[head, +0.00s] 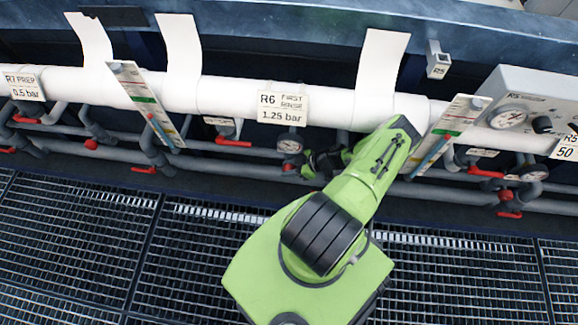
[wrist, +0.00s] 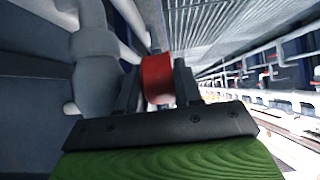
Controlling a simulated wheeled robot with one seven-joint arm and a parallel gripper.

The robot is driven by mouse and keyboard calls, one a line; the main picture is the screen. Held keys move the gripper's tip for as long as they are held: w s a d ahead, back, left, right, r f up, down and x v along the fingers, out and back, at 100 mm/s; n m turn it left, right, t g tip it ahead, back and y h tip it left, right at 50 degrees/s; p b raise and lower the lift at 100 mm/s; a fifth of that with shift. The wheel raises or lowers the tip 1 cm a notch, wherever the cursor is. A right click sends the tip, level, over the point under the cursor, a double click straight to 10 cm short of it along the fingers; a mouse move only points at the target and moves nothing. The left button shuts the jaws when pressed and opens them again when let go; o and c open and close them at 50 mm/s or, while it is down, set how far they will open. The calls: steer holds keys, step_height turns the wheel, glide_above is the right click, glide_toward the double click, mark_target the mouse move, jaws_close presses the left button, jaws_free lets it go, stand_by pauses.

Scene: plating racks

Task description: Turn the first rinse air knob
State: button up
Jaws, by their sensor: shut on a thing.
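The first rinse sign (head: 283,108), reading R6 and 1.25 bar, is on the white pipe in the head view. A round gauge (head: 290,145) sits below it. My gripper (head: 312,167) is under the pipe, just right of and below the gauge. In the wrist view, my gripper (wrist: 157,85) has one dark finger on each side of a red knob (wrist: 157,72) and is shut on it. A little red shows by the gripper in the head view, but my arm and gripper hide most of that spot. The knob's turn angle cannot be told.
The white pipe (head: 235,95) runs across above my gripper. Grey pipes with red-handled valves (head: 235,143) lie to the left. A slanted level gauge (head: 442,135) and a control box (head: 530,110) stand to the right. Grating (head: 90,230) covers the floor in front.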

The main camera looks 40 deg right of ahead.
mark_target(294, 168)
steer(key=o, duration=0.7)
steer(key=p+v, duration=0.1)
steer(key=v, duration=0.6)
steer(key=shift+s+d+r+p, duration=0.15)
steer(key=shift+s+p, duration=0.1)
steer(key=shift+p, duration=0.05)
